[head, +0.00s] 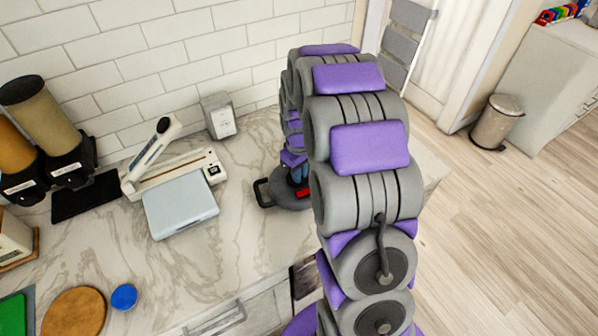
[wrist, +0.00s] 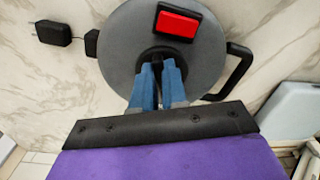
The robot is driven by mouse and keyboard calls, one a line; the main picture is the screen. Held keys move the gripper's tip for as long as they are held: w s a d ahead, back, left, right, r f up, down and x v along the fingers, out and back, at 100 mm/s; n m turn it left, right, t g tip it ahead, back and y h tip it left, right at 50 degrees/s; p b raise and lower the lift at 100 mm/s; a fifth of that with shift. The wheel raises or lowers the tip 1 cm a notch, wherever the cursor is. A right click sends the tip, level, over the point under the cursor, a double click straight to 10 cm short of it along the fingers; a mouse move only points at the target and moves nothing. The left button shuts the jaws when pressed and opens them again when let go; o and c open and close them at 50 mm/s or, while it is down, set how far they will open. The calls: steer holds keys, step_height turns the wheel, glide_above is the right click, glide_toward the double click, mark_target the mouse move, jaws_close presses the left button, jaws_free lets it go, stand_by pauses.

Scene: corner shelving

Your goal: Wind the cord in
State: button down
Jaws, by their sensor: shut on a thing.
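The cord reel is a round grey disc (wrist: 205,62) with a red rectangular block (wrist: 178,24) and a black side handle (wrist: 238,72). It sits on the marble counter and shows partly behind my arm in the head view (head: 284,201). A black plug (wrist: 52,33) lies on the counter just off the reel's edge, close to a black fitting on its rim. My gripper (wrist: 158,66) has its blue fingers shut on the dark knob at the reel's middle. The knob is mostly hidden between the fingers. In the head view my gripper (head: 295,175) is largely covered by my arm.
A pale blue-lidded device (head: 180,204) stands left of the reel, beside a white long-armed device (head: 150,150). A small white box (head: 219,116) stands by the tiled wall. Bare counter lies between the reel and these. The counter's front edge is close to my arm.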

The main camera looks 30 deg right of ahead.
steer(key=m+p, duration=0.2)
steer(key=shift+a+r+m, duration=0.1)
steer(key=shift+r+m, duration=0.1)
steer(key=shift+m, duration=0.1)
steer(key=shift+a+f+m+p, duration=0.1)
steer(key=shift+m+p, duration=0.3)
steer(key=shift+m, duration=0.25)
steer(key=shift+a+f+m+p, duration=0.1)
steer(key=shift+m+p, duration=0.3)
steer(key=shift+m, duration=0.25)
steer(key=c, duration=1.2)
jaws_free()
steer(key=shift+o, duration=0.2)
steer(key=shift+r, duration=0.1)
step_height(320, 180, up, 17)
steer(key=p, duration=0.2)
